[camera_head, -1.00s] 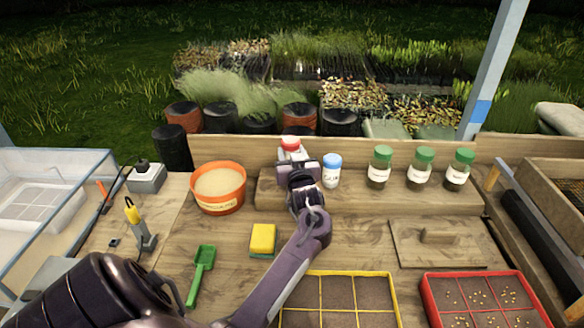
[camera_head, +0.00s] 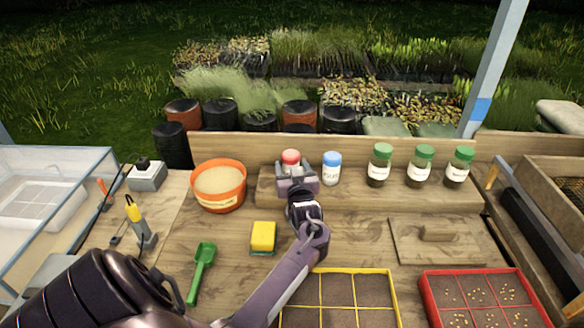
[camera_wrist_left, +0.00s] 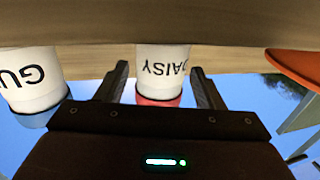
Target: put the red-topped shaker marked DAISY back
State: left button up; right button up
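The red-topped shaker marked DAISY (camera_head: 290,158) stands upright at the left end of the raised wooden shelf (camera_head: 400,196), left of a blue-topped shaker (camera_head: 331,168). In the left wrist view, the picture is upside down and the white DAISY body (camera_wrist_left: 163,68) meets the wood at its base. My left gripper (camera_head: 297,170) is in front of it, low. Its fingers (camera_wrist_left: 160,88) are spread on either side of the shaker, with a gap showing at the left finger. The gripper hides the shaker's lower part in the head view. My right gripper is not in view.
Several green-topped jars (camera_head: 421,166) stand further right on the shelf. An orange tub (camera_head: 218,200) is to the left. A yellow sponge (camera_head: 263,236), a green scoop (camera_head: 202,270) and seed trays (camera_head: 395,290) lie in front. A wooden back board (camera_head: 400,150) rises behind.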

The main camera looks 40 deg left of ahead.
pick_arm(q)
jog(key=shift+o, duration=0.2)
jog(key=shift+r, duration=0.2)
jog(key=shift+s+d+f, duration=0.1)
jog(key=shift+s+d, duration=0.05)
jog(key=shift+d, duration=0.15)
jog(key=b+v, duration=0.1)
jog(key=v, duration=1)
jog(key=shift+s+d, duration=0.15)
jog(key=shift+s, duration=0.05)
